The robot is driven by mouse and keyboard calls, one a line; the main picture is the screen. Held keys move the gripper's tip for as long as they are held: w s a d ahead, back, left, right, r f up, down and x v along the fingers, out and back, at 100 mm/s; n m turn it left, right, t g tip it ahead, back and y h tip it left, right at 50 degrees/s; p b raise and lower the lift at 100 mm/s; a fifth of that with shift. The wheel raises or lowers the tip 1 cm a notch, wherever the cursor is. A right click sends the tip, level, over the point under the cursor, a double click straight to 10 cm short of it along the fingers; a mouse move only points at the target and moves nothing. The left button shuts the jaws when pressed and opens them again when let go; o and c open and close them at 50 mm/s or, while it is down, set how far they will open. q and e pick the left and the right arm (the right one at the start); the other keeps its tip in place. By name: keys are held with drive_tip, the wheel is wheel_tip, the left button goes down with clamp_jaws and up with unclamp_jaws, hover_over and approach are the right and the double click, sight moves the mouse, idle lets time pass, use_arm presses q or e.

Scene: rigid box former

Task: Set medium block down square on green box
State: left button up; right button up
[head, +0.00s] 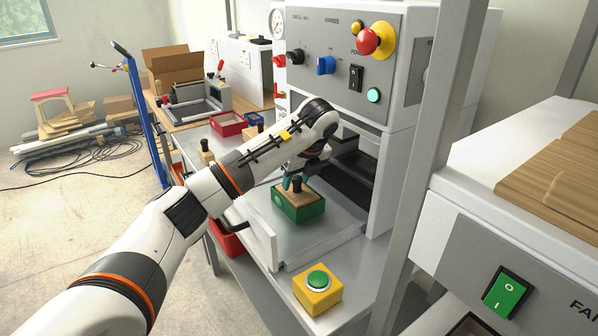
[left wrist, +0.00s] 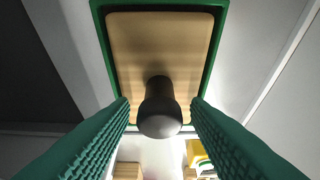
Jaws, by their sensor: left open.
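The green box (head: 300,212) stands on the pale plate of the grey machine. A wooden block (head: 290,189) with a black knob (head: 297,183) sits on it, and the knob points up. In the left wrist view the block (left wrist: 160,45) lies within the green rim (left wrist: 97,45) with its edges about parallel to it. My left gripper (head: 291,183) is open. Its green ribbed fingers stand on either side of the knob (left wrist: 160,112), with a gap visible on both sides. The near end of the block is partly hidden by the knob and fingers. My right gripper is not in view.
The machine's control panel (head: 340,65) rises behind the box. A yellow button box (head: 318,291) stands at the front. Another knobbed block (head: 206,151), a red tray (head: 229,124) and a blue tray (head: 253,127) are on the table at left. A grey post (head: 425,150) stands at right.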

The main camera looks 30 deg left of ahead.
sight(306, 199)
use_arm(q)
drive_tip(key=shift+d+r, duration=0.15)
drive_tip(key=shift+r, duration=0.3)
drive_tip(key=p+v, duration=0.3)
drive_tip(key=v, duration=0.8)
